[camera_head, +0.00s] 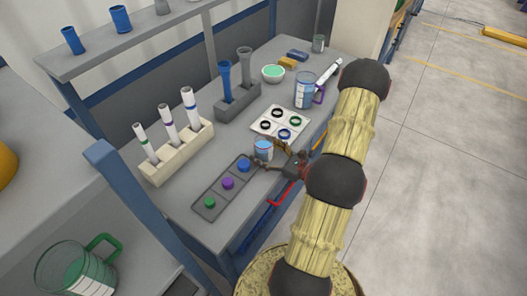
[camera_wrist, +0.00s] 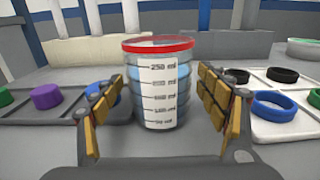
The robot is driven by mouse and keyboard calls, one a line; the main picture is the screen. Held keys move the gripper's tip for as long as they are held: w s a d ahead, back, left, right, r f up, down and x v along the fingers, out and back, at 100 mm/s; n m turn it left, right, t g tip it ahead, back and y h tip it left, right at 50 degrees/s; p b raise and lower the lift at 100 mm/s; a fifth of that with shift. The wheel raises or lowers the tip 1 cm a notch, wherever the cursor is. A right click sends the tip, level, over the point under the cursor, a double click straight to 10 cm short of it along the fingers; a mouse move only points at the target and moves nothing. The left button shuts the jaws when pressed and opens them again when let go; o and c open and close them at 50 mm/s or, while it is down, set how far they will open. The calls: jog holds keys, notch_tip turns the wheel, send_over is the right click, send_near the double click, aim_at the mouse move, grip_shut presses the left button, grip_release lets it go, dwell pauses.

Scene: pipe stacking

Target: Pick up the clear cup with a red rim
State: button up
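The clear cup with a red rim (camera_wrist: 158,85) stands upright, with a white measuring scale and blue bands on its side. In the head view the cup (camera_head: 263,150) is on the grey workbench, between the dark tray and the white tray. My gripper (camera_wrist: 160,98) is open, with its yellow-padded fingers on either side of the cup. A small gap shows at the left finger; at the right finger the gap is narrow and contact is hard to tell.
A dark tray (camera_head: 213,189) with green, purple and blue caps lies on the left. A white tray (camera_head: 281,122) with several rings lies behind. A green-handled mug (camera_head: 76,268) is lower left.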

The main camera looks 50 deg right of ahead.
jog(key=shift+c, duration=1.2)
jog(key=c, duration=1.1)
jog(key=shift+c, duration=0.3)
